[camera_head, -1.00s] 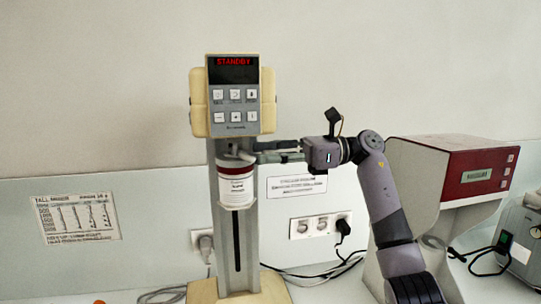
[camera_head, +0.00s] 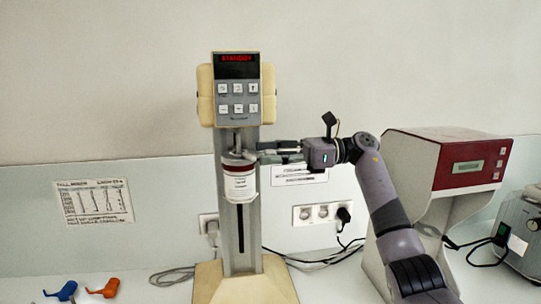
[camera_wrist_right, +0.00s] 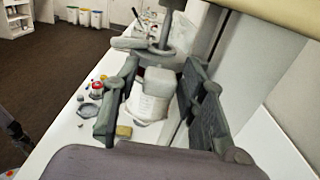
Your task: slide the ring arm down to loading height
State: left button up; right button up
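The mill (camera_head: 238,225) stands upright, with a keypad and a red display reading STANDBY. Its ring arm (camera_head: 235,157) sits below the control head on the slotted column. A white jar with a dark red band (camera_head: 240,185) hangs in it; the jar also shows in the right wrist view (camera_wrist_right: 148,104). My right gripper (camera_head: 262,153) reaches in from the right at ring-arm height. In the right wrist view its fingers (camera_wrist_right: 160,72) close in on both sides of a pale block of the ring arm (camera_wrist_right: 160,82). Exact contact is partly hidden. My left gripper is out of view.
A red-and-white instrument (camera_head: 440,180) stands at the right, behind my right arm. Another device (camera_head: 525,235) is at the far right edge. Blue (camera_head: 62,291) and orange (camera_head: 104,288) items lie at lower left. Cables and wall sockets (camera_head: 320,213) are behind the mill.

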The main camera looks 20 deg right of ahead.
jog(key=shift+o, duration=0.4)
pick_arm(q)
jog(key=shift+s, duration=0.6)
pick_arm(e)
jog(key=v, duration=0.7)
jog(key=shift+d, duration=0.2)
